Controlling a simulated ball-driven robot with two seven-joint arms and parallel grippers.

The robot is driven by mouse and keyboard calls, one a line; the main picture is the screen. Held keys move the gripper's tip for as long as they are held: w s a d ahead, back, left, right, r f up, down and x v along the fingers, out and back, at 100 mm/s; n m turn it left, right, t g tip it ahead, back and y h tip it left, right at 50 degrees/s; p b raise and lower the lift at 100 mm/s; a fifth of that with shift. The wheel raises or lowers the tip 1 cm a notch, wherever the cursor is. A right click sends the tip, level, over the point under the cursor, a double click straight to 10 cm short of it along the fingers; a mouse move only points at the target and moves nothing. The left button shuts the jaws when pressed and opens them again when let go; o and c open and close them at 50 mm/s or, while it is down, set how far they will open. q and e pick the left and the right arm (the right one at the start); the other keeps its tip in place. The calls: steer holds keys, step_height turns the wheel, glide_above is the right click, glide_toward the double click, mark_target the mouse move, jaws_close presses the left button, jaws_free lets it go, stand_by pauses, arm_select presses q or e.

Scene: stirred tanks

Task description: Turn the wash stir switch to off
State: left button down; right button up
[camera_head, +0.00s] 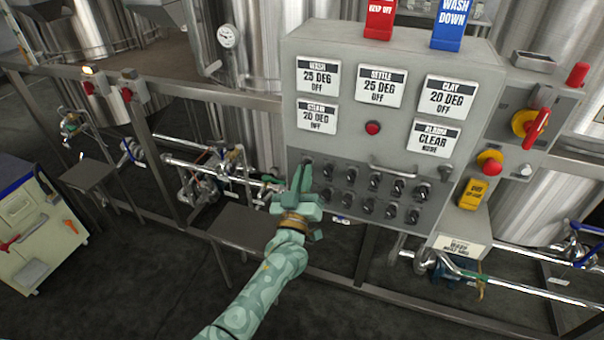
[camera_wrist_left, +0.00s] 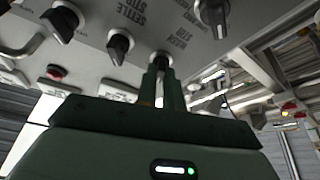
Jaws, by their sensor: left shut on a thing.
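The grey control panel (camera_head: 345,140) carries two rows of black switches. My left gripper (camera_head: 301,178) reaches the left end of the upper row. In the left wrist view its fingers (camera_wrist_left: 158,78) are shut on a black switch, the wash stir switch (camera_wrist_left: 161,58), beside a label that seems to read "WASH STIR". The fingers hide most of this switch, so I cannot tell its exact angle. The settle stir switch (camera_wrist_left: 119,45) is beside it, apart from the fingers. The wash display (camera_head: 318,77) reads "WASH 25 DEG OFF". My right gripper is not in view.
A grey handle (camera_head: 393,169) sticks out above the switches. A red button (camera_head: 373,128), a red-knobbed stop (camera_head: 490,162) and a red-yellow rotary switch (camera_head: 531,124) are also on the front. Pipes and rails run left of and below the panel.

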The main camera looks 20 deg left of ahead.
arm_select(q)
steer(key=shift+r+n+y+p, duration=0.1)
steer(key=shift+n+y+p, duration=0.2)
steer(key=shift+n, duration=0.45)
steer(key=shift+r+n+y+p, duration=0.1)
steer(key=shift+n+y, duration=0.3)
steer(key=shift+n, duration=0.35)
steer(key=shift+g, duration=0.3)
steer(key=c, duration=1.5)
jaws_free()
steer(key=shift+f, duration=0.1)
